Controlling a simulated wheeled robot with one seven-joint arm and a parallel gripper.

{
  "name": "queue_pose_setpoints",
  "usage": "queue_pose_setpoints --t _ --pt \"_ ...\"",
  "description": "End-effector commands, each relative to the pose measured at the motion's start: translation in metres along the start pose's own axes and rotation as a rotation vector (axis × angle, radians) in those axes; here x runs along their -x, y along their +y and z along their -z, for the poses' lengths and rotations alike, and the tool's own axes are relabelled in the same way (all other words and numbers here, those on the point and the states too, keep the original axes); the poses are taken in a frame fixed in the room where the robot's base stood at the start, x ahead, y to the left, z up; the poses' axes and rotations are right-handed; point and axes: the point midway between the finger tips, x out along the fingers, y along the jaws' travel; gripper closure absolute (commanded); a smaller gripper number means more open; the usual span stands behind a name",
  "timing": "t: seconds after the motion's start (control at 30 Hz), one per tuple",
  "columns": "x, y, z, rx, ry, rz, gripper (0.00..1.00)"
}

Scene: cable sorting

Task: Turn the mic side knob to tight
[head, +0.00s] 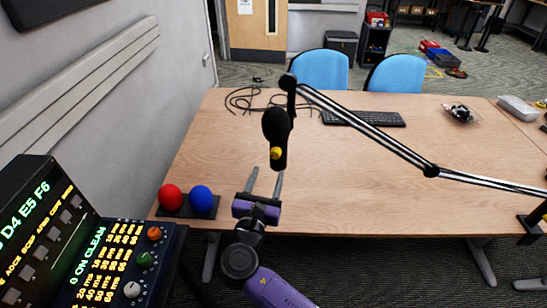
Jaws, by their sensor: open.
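A black microphone (276,128) hangs upright at the end of a jointed boom arm (372,130). A yellow knob (276,153) shows on the mic's lower side, facing me. My gripper (264,183) is open, with its two grey fingers pointing away from me toward the mic. In the picture the fingertips are just below the yellow knob, one on each side of the mic's lower end. The fingers look empty. I cannot tell the depth gap between fingers and mic, nor how the knob is turned.
A red ball (171,197) and a blue ball (202,199) sit on a dark base at the left. A control panel (100,262) stands at the lower left. A keyboard (364,118) and loose cables (250,100) lie on the wooden table (370,190), whose middle is clear.

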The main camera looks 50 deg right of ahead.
Motion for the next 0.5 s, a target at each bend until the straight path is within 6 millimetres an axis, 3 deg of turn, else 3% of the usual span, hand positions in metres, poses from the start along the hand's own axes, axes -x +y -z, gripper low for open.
queue_pose_setpoints --t 0.17,0.5 --pt "-0.008 -0.002 0.0 0.042 0.004 0.007 0.49" --pt "-0.058 -0.002 0.0 0.038 0.005 0.006 0.49"
